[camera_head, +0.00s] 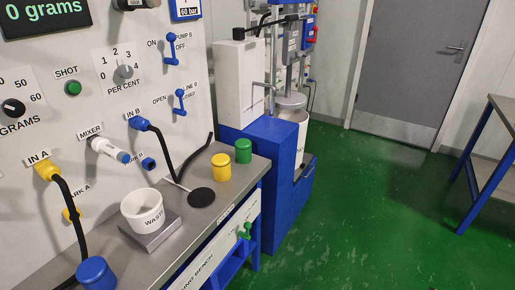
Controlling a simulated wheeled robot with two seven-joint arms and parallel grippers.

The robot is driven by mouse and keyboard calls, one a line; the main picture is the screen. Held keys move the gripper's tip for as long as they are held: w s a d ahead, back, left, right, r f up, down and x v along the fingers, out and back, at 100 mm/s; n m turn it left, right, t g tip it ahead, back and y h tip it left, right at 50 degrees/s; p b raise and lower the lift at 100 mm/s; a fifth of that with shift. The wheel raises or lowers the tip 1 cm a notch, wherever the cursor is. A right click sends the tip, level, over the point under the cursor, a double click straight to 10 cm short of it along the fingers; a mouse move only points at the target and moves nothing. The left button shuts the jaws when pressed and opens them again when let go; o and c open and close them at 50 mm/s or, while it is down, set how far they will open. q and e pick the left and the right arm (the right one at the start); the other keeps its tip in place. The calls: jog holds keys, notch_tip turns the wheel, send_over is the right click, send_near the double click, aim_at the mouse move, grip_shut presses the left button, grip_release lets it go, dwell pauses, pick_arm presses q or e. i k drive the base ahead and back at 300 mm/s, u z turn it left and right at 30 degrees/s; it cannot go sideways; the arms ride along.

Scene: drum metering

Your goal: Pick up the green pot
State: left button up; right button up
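The green pot (243,151) is a small cylinder standing upright near the far right end of the grey bench top (178,238). A yellow pot (221,168) of similar shape stands just left of it and nearer to me. Neither of my grippers is in the view, and nothing touches the green pot.
A white waste tub (143,208) stands on a grey scale (150,233), with a black disc (201,197) to its right. A blue pot (96,273) stands at the near left. Black hoses (71,213) run along the panel. Green floor (365,205) is open to the right.

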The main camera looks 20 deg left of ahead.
aim_at(242, 146)
jog(key=i, duration=1.5)
jog(key=u, duration=1.5)
